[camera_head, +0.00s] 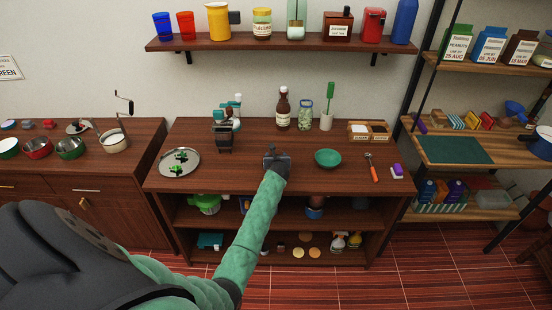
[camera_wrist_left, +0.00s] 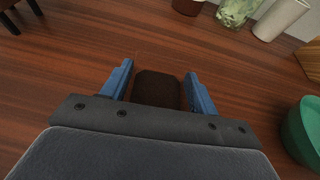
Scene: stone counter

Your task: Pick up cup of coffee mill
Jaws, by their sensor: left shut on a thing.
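My left gripper (camera_head: 277,161) is over the middle of the wooden counter. In the left wrist view its two blue fingers (camera_wrist_left: 158,93) are shut on a small dark brown block-like piece (camera_wrist_left: 158,88), which looks like the coffee mill's cup. The gripper hides that piece in the head view. A dark object that looks like the coffee mill (camera_head: 225,138) stands to the left of the gripper. Part of a dark brown object shows at the top left of the wrist view (camera_wrist_left: 22,12). My right gripper is not in view.
A round metal tray (camera_head: 166,168) with green pieces lies at left. A green bowl (camera_head: 327,158) is close to the right of my gripper. A brown bottle (camera_head: 283,111), a jar (camera_head: 305,116) and a white holder (camera_head: 326,122) stand behind.

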